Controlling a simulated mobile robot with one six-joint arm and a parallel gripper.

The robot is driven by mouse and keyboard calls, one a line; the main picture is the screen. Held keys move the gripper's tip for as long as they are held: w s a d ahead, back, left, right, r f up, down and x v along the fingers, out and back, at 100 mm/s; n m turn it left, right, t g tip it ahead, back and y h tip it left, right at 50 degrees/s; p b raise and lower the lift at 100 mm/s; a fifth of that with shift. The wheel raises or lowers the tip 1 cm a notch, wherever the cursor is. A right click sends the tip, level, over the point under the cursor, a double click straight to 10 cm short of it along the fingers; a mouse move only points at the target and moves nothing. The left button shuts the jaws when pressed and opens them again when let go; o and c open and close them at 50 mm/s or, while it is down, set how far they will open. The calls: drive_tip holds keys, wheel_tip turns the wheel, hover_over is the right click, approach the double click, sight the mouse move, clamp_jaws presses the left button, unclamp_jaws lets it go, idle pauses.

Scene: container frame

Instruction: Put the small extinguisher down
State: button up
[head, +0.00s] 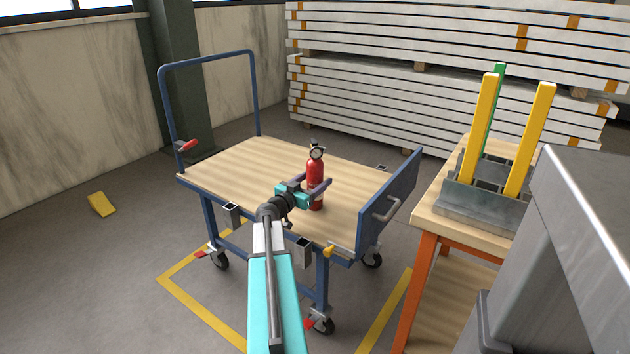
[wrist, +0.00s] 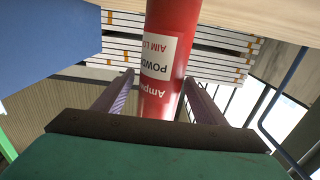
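The small red extinguisher (head: 315,183) stands upright on the wooden deck of the blue cart (head: 240,170), near its front right part. Its base appears to rest on the wood. My gripper (head: 312,184) reaches in from the front with one finger on each side of the extinguisher. In the wrist view the red body with its white label (wrist: 160,62) stands between my two fingers (wrist: 160,78). A narrow gap shows beside the left finger; the right finger is very close to the body, and contact there is unclear.
A blue end panel (head: 390,205) rises at the cart's right end and a blue handle (head: 208,60) at its left. A workbench (head: 450,225) with yellow posts stands to the right. Stacked white beams (head: 450,80) lie behind. The deck's left half is clear.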

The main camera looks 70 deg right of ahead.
drive_tip(key=shift+r, duration=0.1)
idle(0.3)
drive_tip(key=shift+w+a, duration=0.1)
drive_tip(key=shift+a, duration=0.15)
drive_tip(key=p+v, duration=0.2)
drive_tip(key=v, duration=0.9)
drive_tip(key=shift+a, duration=0.25)
drive_tip(key=shift+w, duration=0.15)
